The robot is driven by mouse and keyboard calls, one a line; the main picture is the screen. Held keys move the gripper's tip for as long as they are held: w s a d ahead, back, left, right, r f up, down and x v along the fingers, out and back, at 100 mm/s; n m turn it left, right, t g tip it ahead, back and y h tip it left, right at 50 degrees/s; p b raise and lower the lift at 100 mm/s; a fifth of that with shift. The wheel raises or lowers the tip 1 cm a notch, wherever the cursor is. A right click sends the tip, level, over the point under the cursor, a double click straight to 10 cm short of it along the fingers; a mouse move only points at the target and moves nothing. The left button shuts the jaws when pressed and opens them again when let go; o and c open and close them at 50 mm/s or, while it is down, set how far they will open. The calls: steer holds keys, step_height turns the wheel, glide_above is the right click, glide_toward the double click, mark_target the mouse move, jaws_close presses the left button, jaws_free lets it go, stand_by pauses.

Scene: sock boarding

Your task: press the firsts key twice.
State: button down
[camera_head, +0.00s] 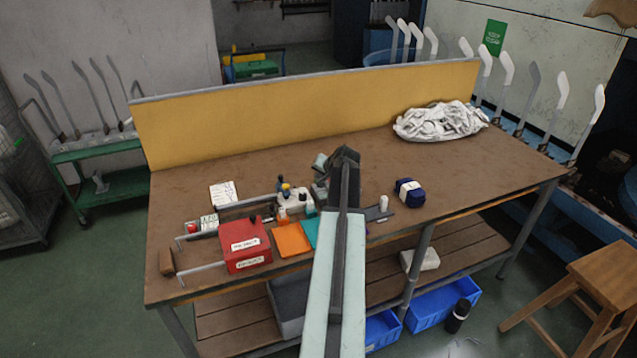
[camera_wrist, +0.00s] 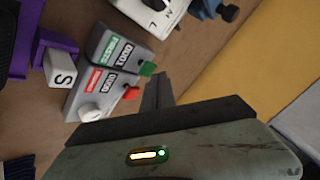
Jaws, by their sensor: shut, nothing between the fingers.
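A grey counter (camera_wrist: 112,70) shows in the wrist view with two windows. The green-labelled window reads FIRSTS and seems to show 0001; the red-labelled one seems to show zeros. The green key (camera_wrist: 147,69) sits at the end of the firsts row and the red key (camera_wrist: 131,93) at the end of the other. My gripper (camera_wrist: 158,88) is shut and empty, its tips close beside the green key; I cannot tell whether they touch. In the head view my gripper (camera_head: 345,155) is over the bench middle, and my arm hides much of the counter area.
A white device (camera_wrist: 145,15) with lettered keys stands beside the counter. On the other side are a white block marked S (camera_wrist: 60,68) and purple parts (camera_wrist: 50,45). A yellow backboard (camera_head: 250,112) bounds the bench.

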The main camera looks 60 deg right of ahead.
steer(key=shift+f+b, duration=0.65)
stand_by(0.4)
stand_by(0.4)
steer(key=shift+r+p, duration=1.1)
step_height(320, 180, up, 5)
steer(key=p, duration=0.5)
steer(key=shift+r, duration=0.1)
